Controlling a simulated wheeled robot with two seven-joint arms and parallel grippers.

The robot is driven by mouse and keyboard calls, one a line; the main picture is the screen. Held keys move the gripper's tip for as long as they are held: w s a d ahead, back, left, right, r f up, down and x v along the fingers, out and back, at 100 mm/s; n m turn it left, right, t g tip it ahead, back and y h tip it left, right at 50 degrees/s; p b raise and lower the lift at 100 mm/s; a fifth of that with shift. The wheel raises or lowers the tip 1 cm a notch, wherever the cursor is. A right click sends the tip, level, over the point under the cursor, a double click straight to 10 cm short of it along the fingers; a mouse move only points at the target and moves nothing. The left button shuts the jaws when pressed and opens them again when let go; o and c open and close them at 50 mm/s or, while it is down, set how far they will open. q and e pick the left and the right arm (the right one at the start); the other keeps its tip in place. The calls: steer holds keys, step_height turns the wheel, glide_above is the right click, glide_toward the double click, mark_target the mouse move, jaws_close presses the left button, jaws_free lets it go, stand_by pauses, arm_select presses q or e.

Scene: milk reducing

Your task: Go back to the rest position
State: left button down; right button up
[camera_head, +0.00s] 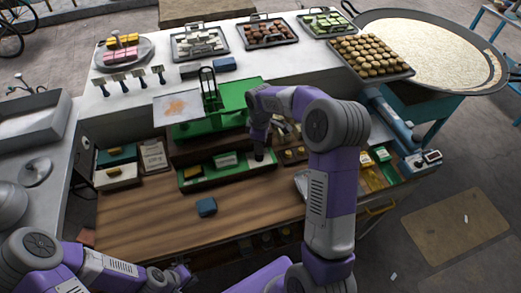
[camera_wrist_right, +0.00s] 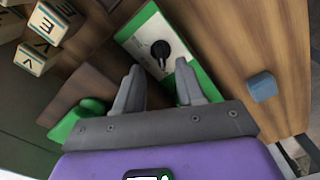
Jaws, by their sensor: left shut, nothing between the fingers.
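My right arm reaches up over the counter, and its gripper (camera_head: 259,152) points down at the green tray (camera_head: 190,184). In the right wrist view the two grey fingers of the right gripper (camera_wrist_right: 160,84) are apart with nothing between them. Beyond the fingertips lies the green-edged tray with a white surface (camera_wrist_right: 139,43) and a small black round-ended object (camera_wrist_right: 160,48). My left gripper (camera_head: 182,277) is low at the left, in front of the wooden counter (camera_head: 140,218). Its fingers are small and partly hidden, but they look closed and empty.
A blue block (camera_head: 206,207) lies on the bare wood between my grippers. A green press (camera_head: 235,100) stands behind the right gripper. Food trays (camera_head: 268,32) line the back shelf. A large round pan (camera_head: 440,50) is at the right. A metal sink (camera_head: 30,122) is at the left.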

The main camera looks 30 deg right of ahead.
steer(key=shift+r, duration=1.3)
